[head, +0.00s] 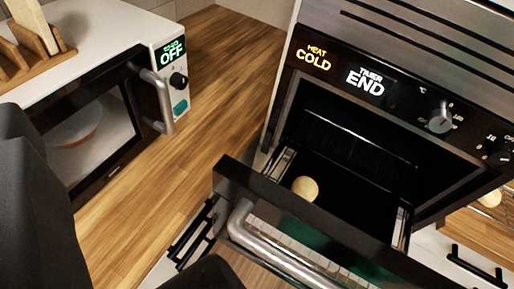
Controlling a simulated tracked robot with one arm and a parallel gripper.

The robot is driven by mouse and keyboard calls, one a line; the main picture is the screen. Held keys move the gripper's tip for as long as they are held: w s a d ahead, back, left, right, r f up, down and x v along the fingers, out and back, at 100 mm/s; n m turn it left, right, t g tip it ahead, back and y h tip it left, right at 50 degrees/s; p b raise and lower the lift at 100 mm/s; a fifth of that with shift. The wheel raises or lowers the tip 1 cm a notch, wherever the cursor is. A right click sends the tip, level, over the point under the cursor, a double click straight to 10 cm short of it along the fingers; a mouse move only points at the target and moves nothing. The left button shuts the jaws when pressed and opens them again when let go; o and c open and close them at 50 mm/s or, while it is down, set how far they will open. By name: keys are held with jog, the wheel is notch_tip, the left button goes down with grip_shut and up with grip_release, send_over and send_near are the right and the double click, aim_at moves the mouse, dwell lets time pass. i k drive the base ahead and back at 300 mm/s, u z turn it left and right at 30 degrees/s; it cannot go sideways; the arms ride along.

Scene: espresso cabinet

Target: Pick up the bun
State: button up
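A small round pale bun (305,188) lies in the open, dark pull-out compartment (345,205) of the oven, near its front left corner. My gripper (120,205) shows as two dark, blurred finger shapes, one at the left edge and one at the bottom. They are wide apart with nothing seen between them. The bun is up and to the right of both fingers, and neither touches it.
The compartment's dark front panel and metal handle (270,248) stand out before the bun. The oven panel reads "COLD" and "END". A microwave (100,115) marked "OFF" stands left on the wooden counter (150,190). A wooden rack (30,50) sits on top.

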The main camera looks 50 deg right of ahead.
aim_at(305, 187)
jog(key=u, duration=1)
jog(key=k, duration=2.5)
jog(key=z, duration=1.4)
jog(key=i, duration=1.45)
